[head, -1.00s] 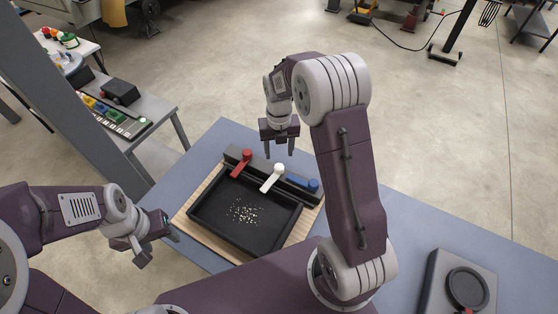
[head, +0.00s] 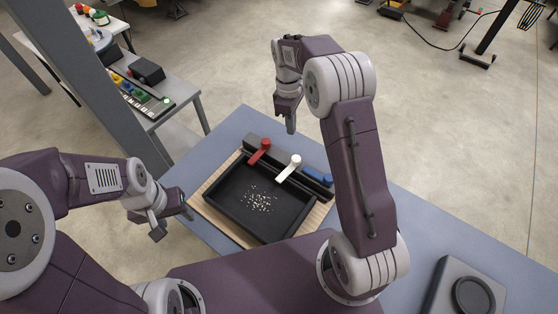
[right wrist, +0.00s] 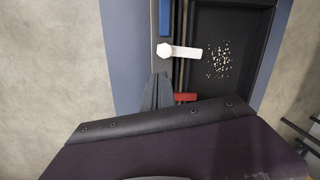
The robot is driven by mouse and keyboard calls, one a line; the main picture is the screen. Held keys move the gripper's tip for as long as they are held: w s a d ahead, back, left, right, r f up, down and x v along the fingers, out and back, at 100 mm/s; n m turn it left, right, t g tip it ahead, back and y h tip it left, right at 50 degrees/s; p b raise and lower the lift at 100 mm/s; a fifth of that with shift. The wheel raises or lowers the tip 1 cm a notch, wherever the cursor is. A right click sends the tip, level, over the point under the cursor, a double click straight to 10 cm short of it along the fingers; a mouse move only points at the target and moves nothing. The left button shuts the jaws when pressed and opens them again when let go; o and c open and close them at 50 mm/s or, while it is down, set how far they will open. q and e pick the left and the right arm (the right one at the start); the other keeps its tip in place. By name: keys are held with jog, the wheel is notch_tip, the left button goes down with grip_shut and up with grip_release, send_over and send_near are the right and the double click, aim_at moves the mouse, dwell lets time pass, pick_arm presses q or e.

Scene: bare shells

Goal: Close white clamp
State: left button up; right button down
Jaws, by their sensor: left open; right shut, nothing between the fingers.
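The white clamp (head: 289,168) is a lever on the dark bar at the back of a black tray (head: 215,205). Its arm points out over the tray's rim, and it also shows in the right wrist view (right wrist: 183,52). A red clamp (head: 260,151) is to its left, its arm also over the rim. A blue clamp (head: 318,177) is to its right and lies along the bar. My right gripper (head: 291,128) is shut and empty, above and behind the bar, apart from the clamps. My left gripper (head: 174,222) is open and empty, left of the tray.
Small pale bits (head: 260,198) lie in the tray, which sits on a wooden board (head: 222,229) on the blue-grey table (head: 232,126). A grey block with a round black ring (head: 472,294) stands at the right. A side table with coloured parts stands at the left.

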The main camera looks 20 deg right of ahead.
aim_at(288, 168)
jog(key=w+a+f+m+g+h+p, duration=0.1)
jog(key=a+f+m+p, duration=0.35)
jog(key=a, duration=0.45)
jog(key=shift+n, duration=0.25)
jog(key=p+x, duration=0.2)
jog(key=x, duration=0.6)
jog(key=shift+d+f+p, duration=0.2)
jog(key=shift+f+p, duration=0.05)
jog(key=shift+p, duration=0.1)
jog(key=s+d+p, duration=0.2)
jog(key=p, duration=0.1)
jog(key=shift+s+f, duration=0.2)
jog(key=shift+s, duration=0.15)
jog(key=shift+s+d+f, duration=0.15)
jog(key=shift+s+d, duration=0.05)
jog(key=shift+s, duration=0.2)
jog(key=shift+f, duration=0.1)
